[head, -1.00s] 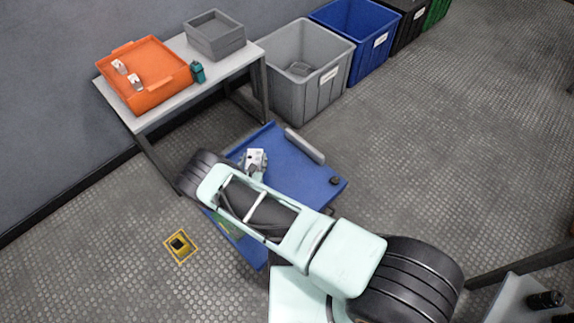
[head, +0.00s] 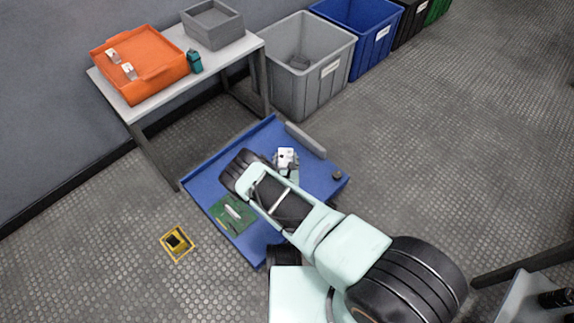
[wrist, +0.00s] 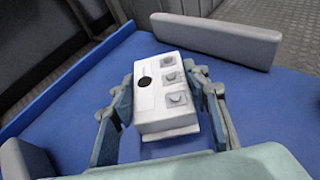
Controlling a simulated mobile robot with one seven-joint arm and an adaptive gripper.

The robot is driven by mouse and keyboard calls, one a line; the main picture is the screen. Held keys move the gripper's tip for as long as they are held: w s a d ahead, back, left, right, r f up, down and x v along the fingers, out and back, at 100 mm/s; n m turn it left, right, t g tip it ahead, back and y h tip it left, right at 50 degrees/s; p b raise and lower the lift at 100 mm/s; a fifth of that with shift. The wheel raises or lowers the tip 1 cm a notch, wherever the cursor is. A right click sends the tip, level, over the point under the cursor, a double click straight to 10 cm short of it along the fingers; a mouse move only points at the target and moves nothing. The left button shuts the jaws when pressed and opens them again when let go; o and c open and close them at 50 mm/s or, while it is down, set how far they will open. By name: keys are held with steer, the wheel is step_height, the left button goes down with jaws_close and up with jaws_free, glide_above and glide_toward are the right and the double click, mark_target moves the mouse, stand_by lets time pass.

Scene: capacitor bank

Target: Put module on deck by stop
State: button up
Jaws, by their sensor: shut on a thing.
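In the head view the module (head: 286,155) is over the blue deck (head: 318,178). The stop is a light grey bar (head: 306,140) along the deck's far right edge. In the wrist view the stop (wrist: 215,38) stands beyond the module, with a strip of blue deck between. I cannot tell whether the module touches the deck.
A green board (head: 233,215) lies on the deck's left part; a small dark knob (head: 337,175) is at its right corner. A table (head: 228,52) holds an orange tray (head: 150,88) with two white pieces, and a grey bin (head: 213,25). A yellow-framed object (head: 176,243) is on the floor.

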mark_target(287, 163)
steer(key=f, duration=0.1)
steer(key=f+b, duration=0.1)
steer(key=f, duration=0.1)
steer(key=shift+w+d+f+b, duration=0.1)
steer(key=shift+d+f+b, duration=0.2)
steer(key=shift+f+b, duration=0.1)
steer(key=shift+r, duration=0.1)
steer(key=o, duration=1.4)
steer(key=shift+o, duration=0.2)
steer(key=p+v, duration=0.3)
steer(key=v, duration=0.4)
steer(key=shift+s+r+p, duration=0.15)
steer(key=shift+s+p, duration=0.1)
steer(key=shift+p, duration=0.15)
